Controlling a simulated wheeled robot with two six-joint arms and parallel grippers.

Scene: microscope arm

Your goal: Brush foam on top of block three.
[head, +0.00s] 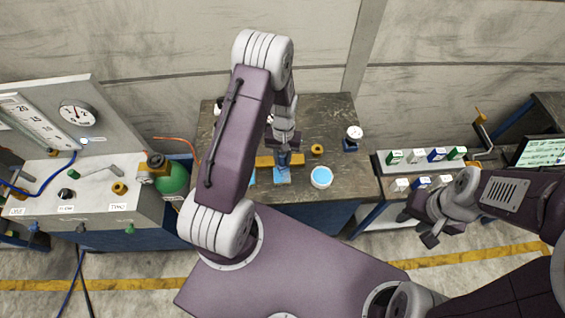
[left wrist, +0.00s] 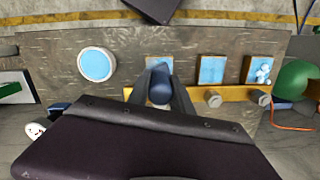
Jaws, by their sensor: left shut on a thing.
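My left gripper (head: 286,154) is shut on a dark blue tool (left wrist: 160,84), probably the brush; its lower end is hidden. It is over the block (left wrist: 159,63) nearest the dish, whose blue top also shows in the head view (head: 282,176). I cannot tell whether they touch. A middle block (left wrist: 211,70) has a plain blue top. The far block (left wrist: 262,70) has white foam-like lumps on its blue top. I see no readable block numbers. A round white dish (left wrist: 96,64) holds light blue stuff. My right gripper (head: 425,228) appears open and empty, right of the table.
A yellow bar (left wrist: 190,93) with grey knobs runs behind the blocks on the dark table (head: 335,112). A yellow ring (head: 317,149) and a white-topped item (head: 354,133) stand to the right. A gauge console (head: 100,205) and green tank (head: 172,180) are left.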

